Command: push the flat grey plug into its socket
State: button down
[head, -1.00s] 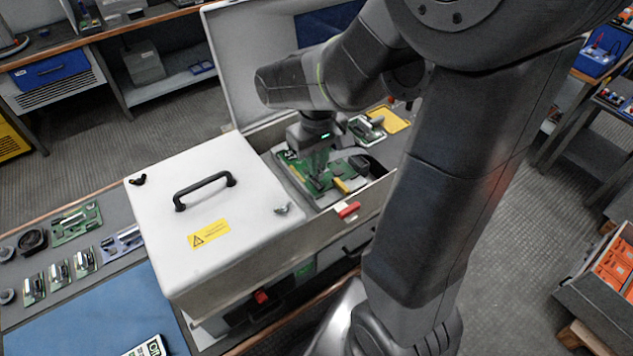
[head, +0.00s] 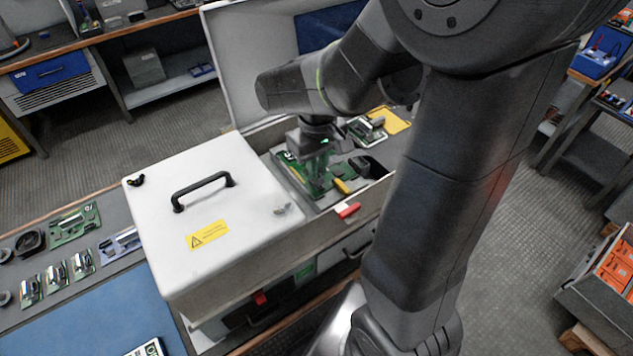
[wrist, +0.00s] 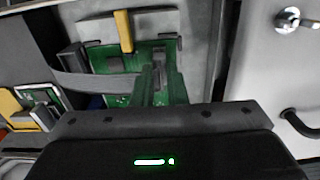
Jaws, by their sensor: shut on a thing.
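My gripper (wrist: 158,72) points down over a green circuit board (wrist: 178,88) in the wrist view. Its fingers are closed together on something small and grey, which I take to be the flat grey plug; the fingers hide most of it. A flat grey ribbon (wrist: 95,84) runs from the left towards the fingertips. In the head view my gripper (head: 318,168) is above the same board (head: 295,168) inside the open part of the white cabinet. The socket cannot be made out clearly, and I cannot tell whether the plug touches it.
A yellow part (wrist: 123,31) stands at the board's edge. A dark block (wrist: 73,57) is left of the board. The white cabinet cover (head: 165,215) with a black handle (head: 203,188) is close by on the left. The raised lid (head: 240,70) stands behind.

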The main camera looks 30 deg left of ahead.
jog(key=shift+f+b, duration=0.45)
jog(key=shift+f, duration=0.2)
jog(key=c, duration=1.4)
grip_release()
jog(key=shift+o, duration=0.2)
notch_tip(320, 180, up, 14)
jog(key=shift+f, duration=0.1)
